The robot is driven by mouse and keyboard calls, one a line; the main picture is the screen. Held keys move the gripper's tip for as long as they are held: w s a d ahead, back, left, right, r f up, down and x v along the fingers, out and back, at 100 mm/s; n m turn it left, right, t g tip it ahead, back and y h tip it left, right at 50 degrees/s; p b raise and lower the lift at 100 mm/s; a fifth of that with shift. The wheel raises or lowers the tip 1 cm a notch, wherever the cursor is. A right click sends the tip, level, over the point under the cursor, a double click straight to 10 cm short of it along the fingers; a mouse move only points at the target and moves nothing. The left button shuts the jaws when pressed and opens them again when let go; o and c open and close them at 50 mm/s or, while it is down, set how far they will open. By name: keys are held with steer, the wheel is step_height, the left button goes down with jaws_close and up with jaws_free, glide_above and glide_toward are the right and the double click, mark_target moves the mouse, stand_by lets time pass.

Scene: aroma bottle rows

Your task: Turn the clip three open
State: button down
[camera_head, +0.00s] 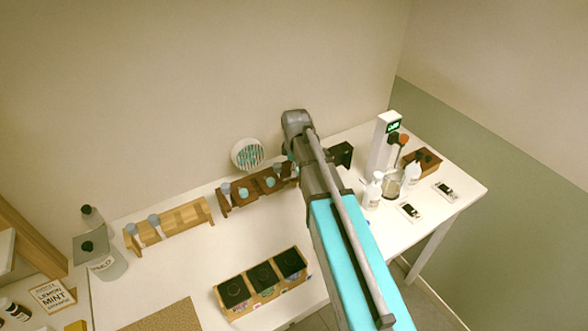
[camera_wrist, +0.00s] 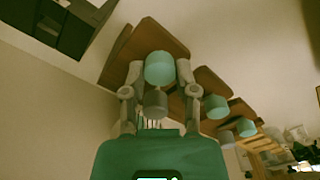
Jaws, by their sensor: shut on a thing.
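A dark brown wooden rack (camera_head: 258,188) stands on the white table near the back wall, with teal knobs and grey caps along it. Two teal knobs show left of my arm in the head view; my arm covers the rack's right end. In the wrist view, my gripper (camera_wrist: 160,74) has a finger on either side of the teal knob of clip three (camera_wrist: 159,66), at the end of the rack (camera_wrist: 207,80). A grey cap (camera_wrist: 155,104) shows just below that knob, between the fingers. The clip's hinge and turn angle are hidden.
A lighter wooden rack (camera_head: 172,224) stands to the left. A box with black-topped compartments (camera_head: 262,285) is in front. A round white fan-like device (camera_head: 247,154) is behind the rack. Bottles and a white stand (camera_head: 381,145) are at right.

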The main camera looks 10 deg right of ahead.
steer(key=shift+s+m, duration=0.1)
steer(key=shift+m, duration=0.2)
steer(key=m, duration=0.8)
steer(key=shift+s+m, duration=0.1)
steer(key=shift+m, duration=0.3)
steer(key=m, duration=0.4)
steer(key=shift+m, duration=2.2)
